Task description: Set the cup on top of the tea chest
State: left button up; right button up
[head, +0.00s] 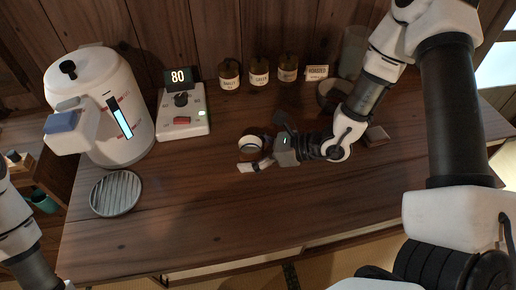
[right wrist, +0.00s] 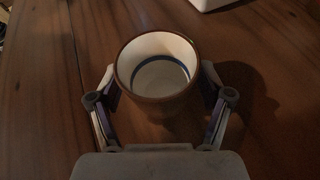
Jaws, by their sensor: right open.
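The cup (head: 250,143) stands upright on the dark wooden top in the head view, partly hidden by my right gripper. In the right wrist view the cup (right wrist: 160,82) has a brown outside, a pale inside with a dark blue ring, and looks empty. My right gripper (head: 256,156) is open, with one finger on each side of the cup; I cannot tell whether they touch it. I cannot make out for sure which thing is the tea chest. Only part of my left arm shows at the lower left; its gripper is out of view.
A white water boiler (head: 95,110) stands at the left, with a round slatted tray (head: 116,193) in front. A control box (head: 183,118) reads 80. Several labelled jars (head: 259,72) line the back. A dark bowl (head: 331,95) is behind my right arm. The front middle is clear.

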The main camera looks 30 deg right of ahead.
jog(key=v, duration=0.2)
jog(key=p+v, duration=0.1)
jog(key=v, duration=0.3)
jog(key=shift+w+r+p, duration=0.1)
jog(key=shift+r+p, duration=0.15)
jog(key=shift+p, duration=0.05)
jog(key=p+v, duration=0.4)
jog(key=shift+s+d+r, duration=0.2)
jog(key=shift+r, duration=0.2)
jog(key=shift+s+d+p, duration=0.4)
jog(key=shift+d+p, duration=0.1)
jog(key=shift+p, duration=0.2)
jog(key=shift+s+d+f, duration=0.1)
jog(key=shift+f, duration=0.15)
